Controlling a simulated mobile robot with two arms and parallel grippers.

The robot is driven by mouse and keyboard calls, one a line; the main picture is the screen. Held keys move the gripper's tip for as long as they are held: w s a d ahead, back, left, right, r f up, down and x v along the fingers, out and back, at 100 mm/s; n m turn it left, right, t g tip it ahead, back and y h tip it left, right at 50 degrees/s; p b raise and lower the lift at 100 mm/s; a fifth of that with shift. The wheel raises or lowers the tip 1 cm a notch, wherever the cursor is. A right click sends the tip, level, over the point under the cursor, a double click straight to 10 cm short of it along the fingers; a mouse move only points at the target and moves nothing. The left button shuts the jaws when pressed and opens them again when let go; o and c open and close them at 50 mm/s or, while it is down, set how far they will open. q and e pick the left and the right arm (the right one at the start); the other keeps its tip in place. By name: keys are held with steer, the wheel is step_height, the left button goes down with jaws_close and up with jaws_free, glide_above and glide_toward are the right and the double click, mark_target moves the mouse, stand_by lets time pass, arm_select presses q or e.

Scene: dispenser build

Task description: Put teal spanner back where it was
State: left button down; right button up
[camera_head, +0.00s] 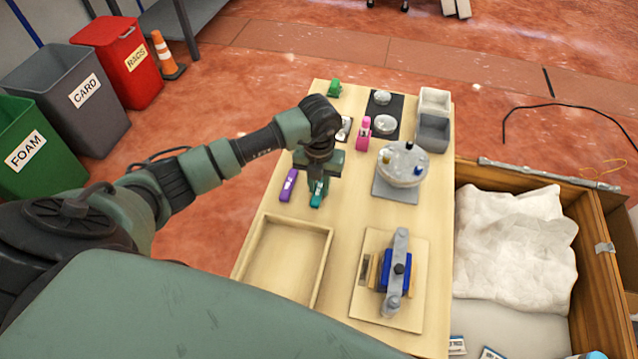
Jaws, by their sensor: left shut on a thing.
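My left gripper (320,180) reaches over the table from the left and points down. It is shut on the teal spanner (317,198), whose near end shows below the jaws. The gripper hides the rest of the spanner. I cannot tell whether the spanner touches the table. A purple tool (288,186) of similar shape lies just to the left of it. My right gripper is not in view.
An empty wooden tray (326,268) is on the near left of the table. A grey round fixture (402,168) and a board with a clamp-like device (399,262) stand to the right. A pink bottle (364,138) stands behind the gripper. A wooden crate (590,232) is beside the table.

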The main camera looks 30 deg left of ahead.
arm_select(q)
steer(key=c, duration=1.3)
jaws_free()
steer(key=shift+f, duration=0.1)
steer(key=shift+o, duration=0.2)
steer(key=shift+r, duration=0.2)
step_height(320, 180, up, 12)
steer(key=b, duration=0.1)
